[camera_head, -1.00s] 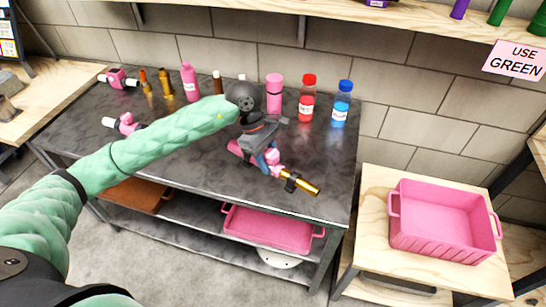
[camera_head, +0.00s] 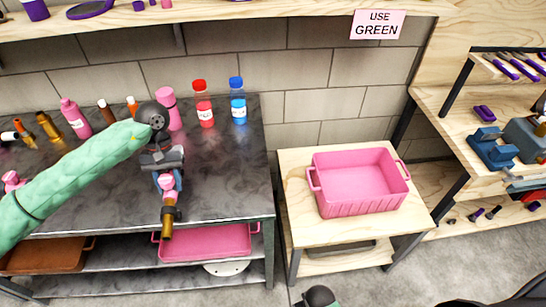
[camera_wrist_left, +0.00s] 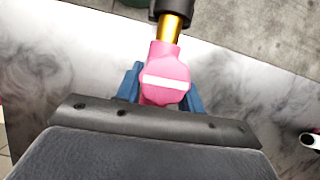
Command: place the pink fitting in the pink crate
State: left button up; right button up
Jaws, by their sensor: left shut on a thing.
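My left gripper (camera_head: 167,180) is shut on the pink fitting (camera_head: 167,184) and holds it over the front part of the dark table. The fitting has a pink body, a brass tube and a dark collar. In the left wrist view, the pink body (camera_wrist_left: 165,72) sits between the blue fingers (camera_wrist_left: 160,88), with the brass tube pointing away. The pink crate (camera_head: 365,204) stands on a small wooden table to the right, open and empty, apart from the gripper.
The dark table (camera_head: 235,180) carries bottles along its back, including a red one (camera_head: 204,113) and a blue one (camera_head: 239,110). Another pink tray (camera_head: 205,243) lies on its lower shelf. A gap separates it from the wooden table (camera_head: 295,175). A workbench stands at the far right.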

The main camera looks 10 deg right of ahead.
aim_at(350, 185)
jog(key=l+u, duration=0.1)
jog(key=l, duration=1.1)
jog(key=l+u, duration=0.15)
jog(key=l, duration=0.45)
jog(key=k+l, duration=0.1)
jog(key=l, duration=0.5)
jog(key=l+u, duration=0.15)
jog(key=l, duration=0.45)
jog(key=k+l, duration=0.1)
jog(key=l, duration=0.5)
jog(key=k+l+u, duration=0.15)
jog(key=l, duration=0.45)
jog(key=i+l, duration=0.25)
jog(key=i, duration=0.2)
